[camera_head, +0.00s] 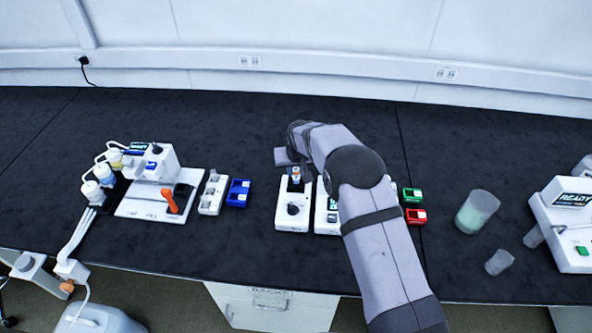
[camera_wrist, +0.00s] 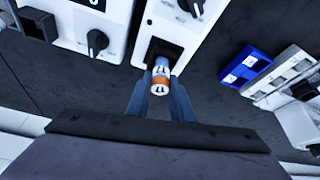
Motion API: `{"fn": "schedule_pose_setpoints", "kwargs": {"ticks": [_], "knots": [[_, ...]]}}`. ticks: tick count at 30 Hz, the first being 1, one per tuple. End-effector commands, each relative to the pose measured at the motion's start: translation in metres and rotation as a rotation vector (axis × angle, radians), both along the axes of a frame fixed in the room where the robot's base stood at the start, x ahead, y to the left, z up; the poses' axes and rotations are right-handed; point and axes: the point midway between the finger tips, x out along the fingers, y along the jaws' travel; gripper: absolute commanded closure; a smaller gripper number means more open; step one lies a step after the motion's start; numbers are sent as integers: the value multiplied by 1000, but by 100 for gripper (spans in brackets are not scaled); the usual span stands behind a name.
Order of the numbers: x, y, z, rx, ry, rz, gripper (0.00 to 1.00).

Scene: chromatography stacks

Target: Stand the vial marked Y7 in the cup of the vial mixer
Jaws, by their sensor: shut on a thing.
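The vial (camera_wrist: 161,77) has an orange band and a pale top with dark marks. I cannot read Y7 on it. My gripper (camera_wrist: 161,88) is shut on it, one finger on each side. The vial mixer (camera_head: 292,221) is a white box with a black dial and a dark square cup (camera_wrist: 157,45) at its far end. In the head view the vial (camera_head: 295,174) shows upright at the cup, below my wrist. The vial's lower end is hidden, so I cannot tell whether it rests on the cup's floor.
A second white device with a dial (camera_wrist: 97,42) stands close beside the mixer. A blue block (camera_head: 238,193) and a white rack (camera_head: 213,195) are to the left. Green (camera_head: 412,195) and red (camera_head: 416,216) blocks are to the right. Bare black bench lies behind the mixer.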

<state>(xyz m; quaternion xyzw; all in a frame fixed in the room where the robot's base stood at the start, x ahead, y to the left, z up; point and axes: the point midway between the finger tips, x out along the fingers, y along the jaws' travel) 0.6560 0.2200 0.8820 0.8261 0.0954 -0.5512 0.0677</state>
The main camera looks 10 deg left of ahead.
Motion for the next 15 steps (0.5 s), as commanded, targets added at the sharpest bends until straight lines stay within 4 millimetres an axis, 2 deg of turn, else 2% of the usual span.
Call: {"fn": "schedule_pose_setpoints", "kwargs": {"ticks": [15], "knots": [[0, 0, -9, 0, 0, 0, 100]]}}
